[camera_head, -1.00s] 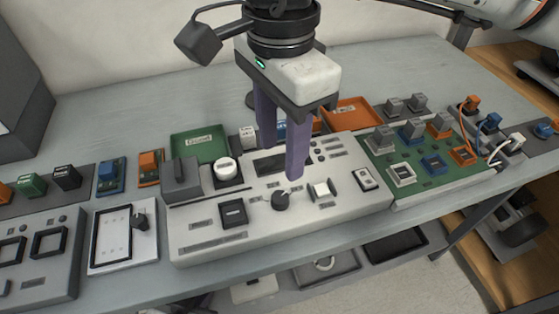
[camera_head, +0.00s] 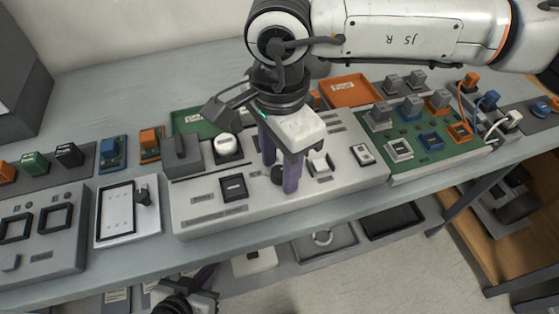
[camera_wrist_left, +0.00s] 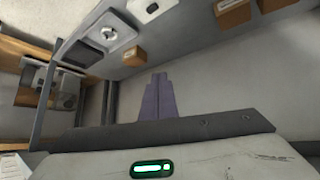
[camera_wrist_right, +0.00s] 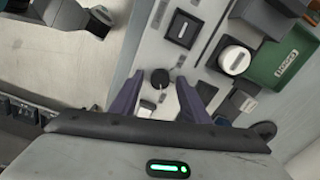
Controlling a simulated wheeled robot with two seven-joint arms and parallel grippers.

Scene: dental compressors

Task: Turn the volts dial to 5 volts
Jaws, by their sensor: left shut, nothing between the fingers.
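The dark round dial (camera_head: 277,174) sits on the pale control panel (camera_head: 205,214), partly hidden by my right gripper. Its scale and printed numbers are too small to read. My right gripper (camera_head: 279,176) is open, pointing down at the panel, with a finger on each side of the dial in the head view. In the right wrist view the dial (camera_wrist_right: 160,77) shows between the open fingertips (camera_wrist_right: 160,92); I cannot tell whether they touch it. My left gripper (camera_head: 208,272) is shut and empty, low in front of the table; its closed fingers (camera_wrist_left: 158,95) show in the left wrist view.
A white round knob (camera_head: 226,145), a dark square switch (camera_head: 234,187) and a light rocker (camera_head: 320,164) are near the dial. A green circuit board (camera_head: 440,158) lies to the right, a white tablet-like panel (camera_head: 150,222) to the left. A lower shelf (camera_head: 285,262) holds trays.

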